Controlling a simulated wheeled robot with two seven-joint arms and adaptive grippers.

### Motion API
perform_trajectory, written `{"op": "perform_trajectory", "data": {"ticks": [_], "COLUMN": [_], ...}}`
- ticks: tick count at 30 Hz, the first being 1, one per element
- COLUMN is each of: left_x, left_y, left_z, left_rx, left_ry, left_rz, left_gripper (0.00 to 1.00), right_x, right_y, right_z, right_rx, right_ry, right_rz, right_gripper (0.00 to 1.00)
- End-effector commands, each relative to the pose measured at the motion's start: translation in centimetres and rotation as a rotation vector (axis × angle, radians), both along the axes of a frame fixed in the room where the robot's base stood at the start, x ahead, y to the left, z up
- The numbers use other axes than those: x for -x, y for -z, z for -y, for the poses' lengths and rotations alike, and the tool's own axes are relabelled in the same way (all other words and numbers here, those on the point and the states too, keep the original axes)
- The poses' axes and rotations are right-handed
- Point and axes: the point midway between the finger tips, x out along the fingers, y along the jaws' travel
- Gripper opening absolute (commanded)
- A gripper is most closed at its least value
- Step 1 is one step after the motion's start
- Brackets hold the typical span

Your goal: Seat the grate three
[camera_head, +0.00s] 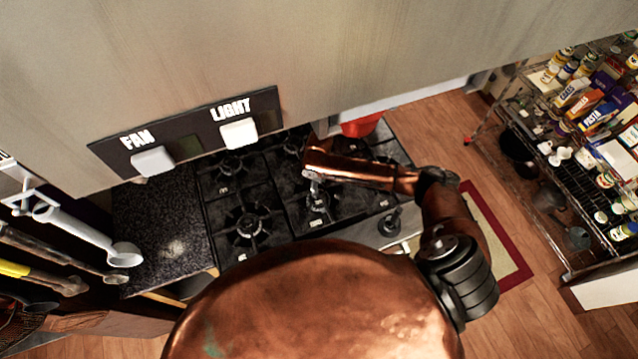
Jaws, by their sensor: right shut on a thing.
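The stove top (223,207) is black and lies below the hood, with several burners. Dark grate bars (250,225) lie over its left part. My right gripper (314,181) is at the end of the copper forearm, low over the middle of the stove. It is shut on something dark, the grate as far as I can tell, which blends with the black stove. The forearm and hood hide part of it. My left gripper is not in view.
The hood with FAN and LIGHT switches (239,132) overhangs the back of the stove. A red pot or bowl (361,126) sits at the back right. A dark counter (160,225) and hanging utensils (125,254) are at left. A stocked wire shelf (560,190) stands right.

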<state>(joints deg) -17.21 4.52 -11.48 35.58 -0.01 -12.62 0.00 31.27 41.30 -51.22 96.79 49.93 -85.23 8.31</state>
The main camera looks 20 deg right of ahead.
Motion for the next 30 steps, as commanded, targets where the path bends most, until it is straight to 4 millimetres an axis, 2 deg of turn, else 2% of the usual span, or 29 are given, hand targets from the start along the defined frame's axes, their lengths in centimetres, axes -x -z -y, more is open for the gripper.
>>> {"op": "perform_trajectory", "data": {"ticks": [18, 30], "left_x": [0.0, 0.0], "left_y": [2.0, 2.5], "left_z": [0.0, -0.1], "left_rx": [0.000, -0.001], "left_ry": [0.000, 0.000], "left_rz": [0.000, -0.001], "left_gripper": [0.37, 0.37], "right_x": [0.0, -0.1], "right_y": [4.6, 6.3], "right_z": [0.0, -0.1], "right_rx": [-0.001, -0.001], "right_ry": [0.000, 0.000], "right_rz": [0.001, 0.001], "right_gripper": [0.20, 0.20]}}
